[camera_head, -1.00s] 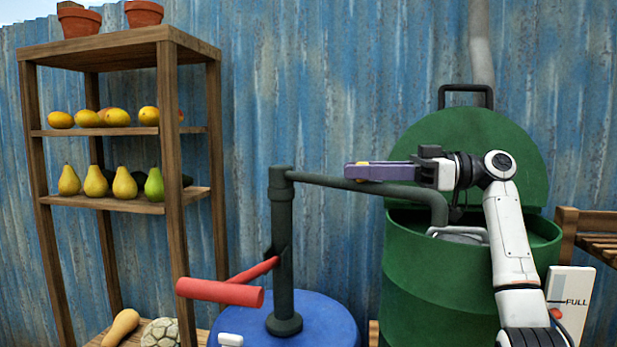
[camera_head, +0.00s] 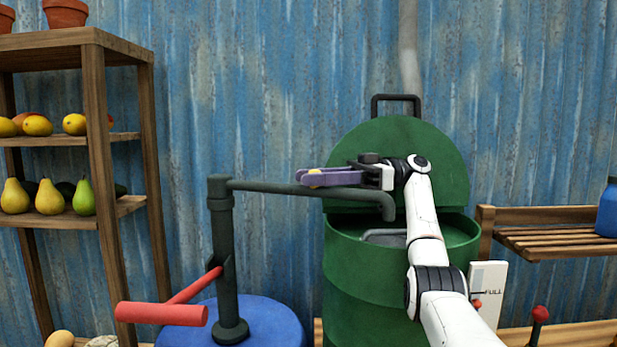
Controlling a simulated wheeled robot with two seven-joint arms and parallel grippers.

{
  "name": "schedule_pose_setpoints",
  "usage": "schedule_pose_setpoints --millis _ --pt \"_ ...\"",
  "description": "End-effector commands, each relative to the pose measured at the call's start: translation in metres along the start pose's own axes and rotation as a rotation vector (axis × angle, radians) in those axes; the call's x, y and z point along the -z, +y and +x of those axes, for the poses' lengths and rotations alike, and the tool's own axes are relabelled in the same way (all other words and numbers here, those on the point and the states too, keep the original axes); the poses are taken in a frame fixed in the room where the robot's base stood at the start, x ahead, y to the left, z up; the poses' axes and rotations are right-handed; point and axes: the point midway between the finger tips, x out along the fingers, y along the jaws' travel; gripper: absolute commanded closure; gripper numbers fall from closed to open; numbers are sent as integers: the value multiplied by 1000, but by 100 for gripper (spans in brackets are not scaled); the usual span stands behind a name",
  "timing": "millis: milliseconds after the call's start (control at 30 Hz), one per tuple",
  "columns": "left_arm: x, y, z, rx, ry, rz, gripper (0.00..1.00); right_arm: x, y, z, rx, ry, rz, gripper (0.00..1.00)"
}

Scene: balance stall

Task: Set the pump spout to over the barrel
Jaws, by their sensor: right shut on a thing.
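The dark green pump (camera_head: 226,265) stands on a blue drum, with a red handle (camera_head: 160,313) at its left. Its spout (camera_head: 270,187) reaches right, and its down-turned end appears above the opening of the green barrel (camera_head: 365,285). The barrel's lid (camera_head: 400,150) stands open behind. The fingers hide part of the spout. My left gripper is not in view.
The blue drum (camera_head: 270,325) is under the pump. A grey metal thing (camera_head: 385,237) shows inside the barrel. A wooden shelf (camera_head: 95,140) with fruit is at left. A slatted rack (camera_head: 560,240) and white panel marked FULL (camera_head: 487,290) are at right.

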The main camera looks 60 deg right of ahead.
Motion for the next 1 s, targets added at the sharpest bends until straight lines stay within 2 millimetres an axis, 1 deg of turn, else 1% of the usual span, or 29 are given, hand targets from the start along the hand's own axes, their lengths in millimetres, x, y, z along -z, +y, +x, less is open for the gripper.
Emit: schedule_pose_setpoints --millis 133,167,233,267,533,667,767,1000 --pt "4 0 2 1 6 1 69 -2 -1 2 9 -3 0 100" --pt "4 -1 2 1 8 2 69 -2 -1 2 9 -3 0 67" --pt "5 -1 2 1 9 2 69 -2 -1 2 8 -3 0 56" --pt "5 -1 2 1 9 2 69 -1 -1 2 8 -3 0 54" --pt "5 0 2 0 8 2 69 0 0 2 5 -2 0 54" --pt "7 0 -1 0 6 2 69 9 -1 2 5 0 -2 54" --pt "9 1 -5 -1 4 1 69 24 -1 1 5 2 -3 54" --pt "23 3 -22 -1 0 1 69 73 -1 1 5 3 -4 54"
